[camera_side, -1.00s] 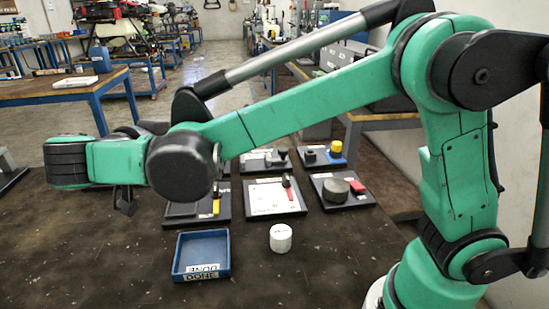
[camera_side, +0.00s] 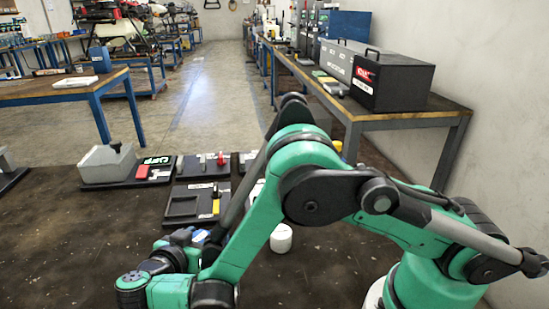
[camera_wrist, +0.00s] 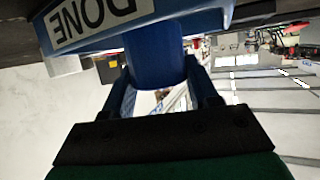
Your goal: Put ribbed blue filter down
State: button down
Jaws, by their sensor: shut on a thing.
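My gripper (camera_wrist: 161,78) is shut on a blue cylinder, the filter (camera_wrist: 154,58), in the wrist view. Its ribs cannot be made out there. The blue tray (camera_wrist: 208,17) with the white DONE label (camera_wrist: 100,16) is close to the filter, at the top of the wrist view. I cannot tell whether filter and tray touch. In the side view my arm is folded low over the tray's place. Only a small blue and white patch shows beside the wrist, and I cannot tell if it is tray or filter. The fingers are hidden there.
A white cylinder (camera_side: 281,238) stands on the dark table just right of my arm. The table's front left is clear.

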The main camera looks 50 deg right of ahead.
jog(key=shift+f, duration=0.45)
jog(key=shift+c, duration=1.2)
grip_release()
jog(key=shift+f, duration=0.15)
